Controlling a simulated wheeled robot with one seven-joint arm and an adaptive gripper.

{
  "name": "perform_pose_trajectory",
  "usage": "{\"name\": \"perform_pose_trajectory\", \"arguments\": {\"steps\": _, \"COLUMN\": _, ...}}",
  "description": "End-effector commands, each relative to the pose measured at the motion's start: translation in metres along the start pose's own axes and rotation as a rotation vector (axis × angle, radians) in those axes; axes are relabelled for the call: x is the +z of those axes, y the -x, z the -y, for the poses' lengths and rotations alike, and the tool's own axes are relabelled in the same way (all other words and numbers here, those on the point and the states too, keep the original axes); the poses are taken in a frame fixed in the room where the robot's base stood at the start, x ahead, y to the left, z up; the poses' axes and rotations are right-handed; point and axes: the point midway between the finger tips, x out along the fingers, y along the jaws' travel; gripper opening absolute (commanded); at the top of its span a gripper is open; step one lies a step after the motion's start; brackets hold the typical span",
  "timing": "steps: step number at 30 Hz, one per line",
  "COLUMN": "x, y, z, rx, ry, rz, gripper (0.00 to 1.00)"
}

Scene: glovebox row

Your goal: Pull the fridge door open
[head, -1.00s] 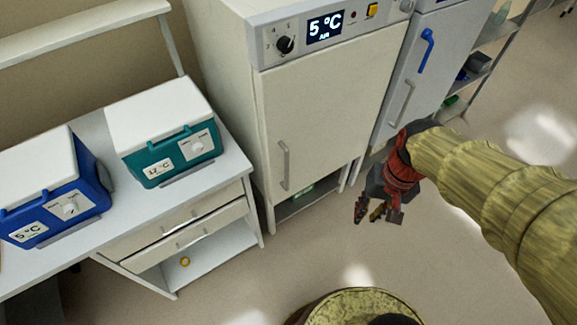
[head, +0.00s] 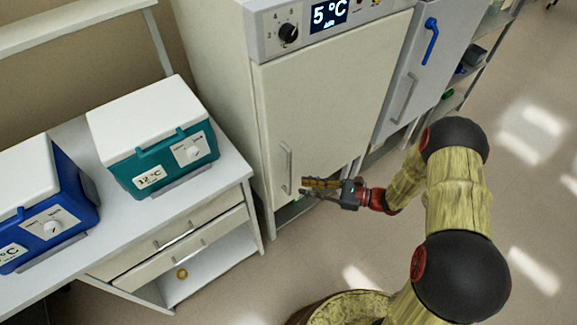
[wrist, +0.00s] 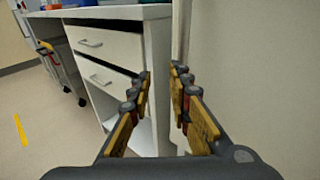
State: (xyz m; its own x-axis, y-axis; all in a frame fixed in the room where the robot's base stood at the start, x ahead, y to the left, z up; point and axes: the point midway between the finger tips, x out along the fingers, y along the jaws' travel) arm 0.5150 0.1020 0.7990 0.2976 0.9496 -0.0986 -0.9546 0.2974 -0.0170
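The fridge is a tall white cabinet with a 5 °C display. Its door (head: 330,110) looks closed, with a vertical grey bar handle (head: 286,168) low on the left side. My gripper (head: 304,187) is just right of the handle's lower end, pointing left, and looks apart from it. In the wrist view the gripper (wrist: 160,76) has its two yellow-padded fingers parted with nothing between them. A pale vertical edge stands beyond the fingertips there; I cannot tell whether it is the handle or the fridge's edge.
Left of the fridge, a white bench (head: 235,170) with drawers (wrist: 110,45) carries a teal cooler box (head: 150,150) and a blue one (head: 40,205). A second cabinet with a blue handle (head: 431,42) stands to the right. The floor in front is clear.

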Motion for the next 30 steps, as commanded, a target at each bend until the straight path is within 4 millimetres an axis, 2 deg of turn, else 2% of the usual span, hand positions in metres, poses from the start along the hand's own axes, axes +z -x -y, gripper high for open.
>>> {"name": "perform_pose_trajectory", "arguments": {"steps": 1, "x": 0.010, "y": 0.001, "z": 0.017, "rx": -0.039, "ry": 0.004, "rz": 0.030, "gripper": 0.20}}
{"name": "perform_pose_trajectory", "arguments": {"steps": 4, "x": 0.025, "y": 0.002, "z": 0.032, "rx": -0.087, "ry": -0.008, "rz": 0.080, "gripper": 0.20}}
{"name": "perform_pose_trajectory", "arguments": {"steps": 8, "x": 0.030, "y": -0.004, "z": 0.032, "rx": -0.086, "ry": -0.023, "rz": 0.101, "gripper": 0.20}}
{"name": "perform_pose_trajectory", "arguments": {"steps": 21, "x": 0.035, "y": -0.065, "z": 0.037, "rx": -0.083, "ry": -0.021, "rz": 0.098, "gripper": 0.20}}
{"name": "perform_pose_trajectory", "arguments": {"steps": 30, "x": 0.038, "y": -0.075, "z": 0.038, "rx": -0.085, "ry": -0.022, "rz": 0.098, "gripper": 0.20}}
